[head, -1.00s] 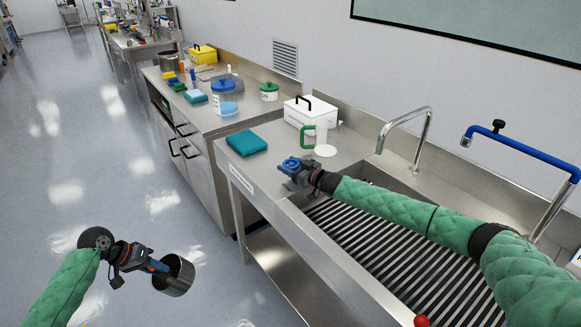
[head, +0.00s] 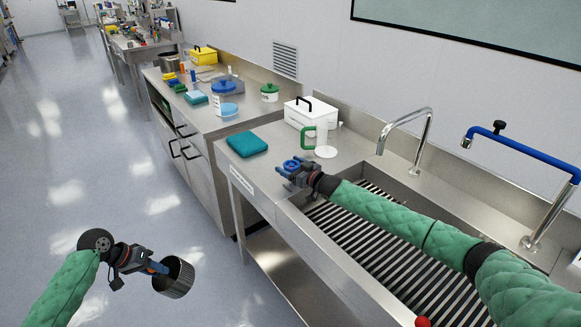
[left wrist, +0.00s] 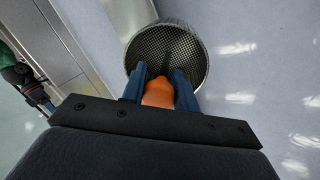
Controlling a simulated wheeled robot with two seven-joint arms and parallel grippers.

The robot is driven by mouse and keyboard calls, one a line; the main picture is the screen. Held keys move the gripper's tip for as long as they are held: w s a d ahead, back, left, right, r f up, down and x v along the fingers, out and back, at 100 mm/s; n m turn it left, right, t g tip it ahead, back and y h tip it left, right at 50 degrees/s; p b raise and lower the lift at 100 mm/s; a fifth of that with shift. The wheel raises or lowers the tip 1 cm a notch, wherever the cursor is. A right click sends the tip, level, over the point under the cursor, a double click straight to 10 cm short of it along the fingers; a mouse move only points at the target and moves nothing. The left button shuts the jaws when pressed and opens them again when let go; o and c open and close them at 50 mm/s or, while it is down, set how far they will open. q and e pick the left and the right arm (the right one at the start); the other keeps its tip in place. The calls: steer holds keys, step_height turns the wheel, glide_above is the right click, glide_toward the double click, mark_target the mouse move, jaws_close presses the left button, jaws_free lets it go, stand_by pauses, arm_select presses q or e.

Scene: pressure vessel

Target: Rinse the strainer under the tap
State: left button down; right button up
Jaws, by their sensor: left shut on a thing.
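The strainer (head: 174,277) is a dark mesh cup. It hangs over the floor at the lower left of the head view, and its mesh bowl shows in the left wrist view (left wrist: 167,52). My left gripper (head: 155,267) is shut on its orange handle (left wrist: 158,93). A chrome gooseneck tap (head: 428,122) and a tap with a blue arm and black knob (head: 520,150) stand behind the steel sink (head: 318,226). My right gripper (head: 288,166) is above the counter at the sink's left end; its finger gap is unclear.
A teal cloth or sponge (head: 247,146), a green-handled white item (head: 322,146) and a white box (head: 308,112) stand on the counter. Dark slats line the sink. A second bench (head: 205,123) with containers is further back. The floor at left is clear.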

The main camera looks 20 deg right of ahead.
arm_select(q)
steer(key=shift+f, duration=0.15)
arm_select(e)
steer(key=shift+s+d+f, duration=0.1)
steer(key=shift+s+d, duration=0.1)
arm_select(q)
step_height(320, 180, down, 3)
steer(key=b, duration=0.3)
steer(key=shift+f, duration=0.1)
steer(key=shift+f+b, duration=0.1)
steer(key=shift+b, duration=0.3)
arm_select(e)
steer(key=v, duration=1.1)
steer(key=shift+s, duration=0.2)
steer(key=shift+d, duration=0.1)
